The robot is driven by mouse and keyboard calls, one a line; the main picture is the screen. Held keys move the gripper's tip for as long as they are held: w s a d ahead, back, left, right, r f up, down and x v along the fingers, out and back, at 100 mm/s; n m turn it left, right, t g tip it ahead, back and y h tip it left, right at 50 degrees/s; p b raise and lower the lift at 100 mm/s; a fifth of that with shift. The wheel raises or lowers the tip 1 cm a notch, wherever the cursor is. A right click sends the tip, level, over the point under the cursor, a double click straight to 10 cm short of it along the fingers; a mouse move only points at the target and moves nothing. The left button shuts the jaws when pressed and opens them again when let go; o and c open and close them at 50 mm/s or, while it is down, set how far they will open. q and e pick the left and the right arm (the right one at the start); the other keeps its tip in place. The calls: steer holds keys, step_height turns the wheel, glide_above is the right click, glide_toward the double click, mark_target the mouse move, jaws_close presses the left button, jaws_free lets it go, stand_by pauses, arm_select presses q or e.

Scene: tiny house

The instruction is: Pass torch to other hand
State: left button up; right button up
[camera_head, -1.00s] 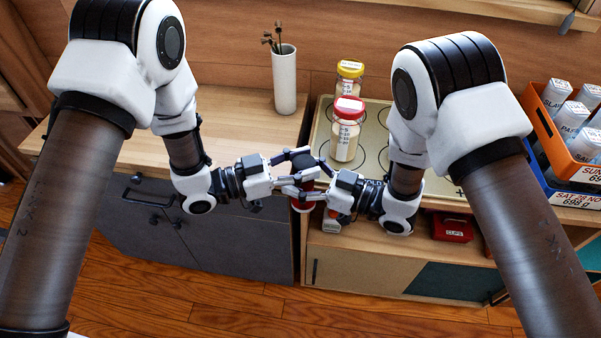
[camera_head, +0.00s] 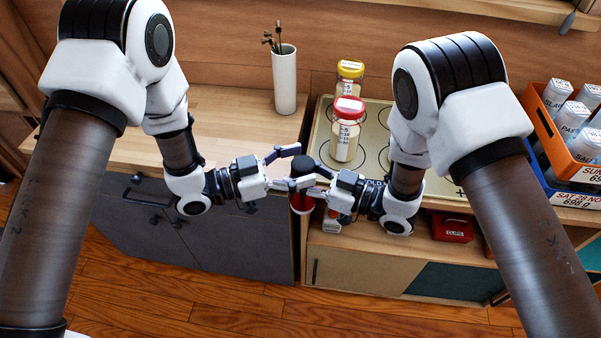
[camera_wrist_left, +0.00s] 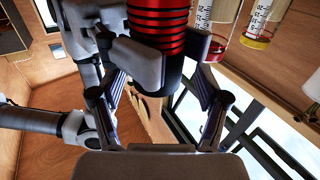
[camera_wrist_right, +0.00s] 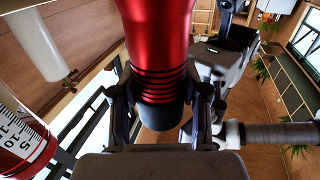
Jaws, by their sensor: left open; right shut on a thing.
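The torch is red with black ribs and a dark end. In the head view its red body (camera_head: 302,201) shows below the fingers, in front of the counter edge. My right gripper (camera_head: 308,180) is shut on the torch; in the right wrist view the torch (camera_wrist_right: 158,50) stands between its fingers (camera_wrist_right: 165,105). My left gripper (camera_head: 288,167) is open, its fingers spread just left of the torch. In the left wrist view the torch (camera_wrist_left: 160,35) lies ahead of the open fingers (camera_wrist_left: 160,110), with part of the right gripper beside it. Fingers hide part of the torch.
A red-lidded jar (camera_head: 346,135) and a yellow-lidded jar (camera_head: 350,72) stand on the hob behind the grippers. A white vase (camera_head: 284,80) stands on the wooden counter (camera_head: 235,110). An orange crate (camera_head: 577,143) of bottles is at right. A red box (camera_head: 452,229) sits on the shelf below.

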arm_select(q)
steer(key=v, duration=1.1)
steer(key=s+a+f+n+y, duration=0.15)
steer(key=f+n+y, duration=0.25)
steer(key=f, duration=0.5)
steer(key=s+a+f+n+y, duration=0.1)
steer(key=s+f+n+y, duration=0.1)
steer(key=f+n+y, duration=0.45)
steer(key=s+a+f+n+g+y, duration=0.1)
steer(key=s+a+f+g+y, duration=0.2)
steer(key=s, duration=0.5)
steer(key=s+a+f+n+g+y, duration=0.2)
steer(key=s+a+f+g+y, duration=0.1)
steer(key=s+f, duration=0.5)
steer(key=s+a+g, duration=0.1)
steer(key=a, duration=0.1)
steer(key=shift+a, duration=0.3)
steer(key=shift+f, duration=0.1)
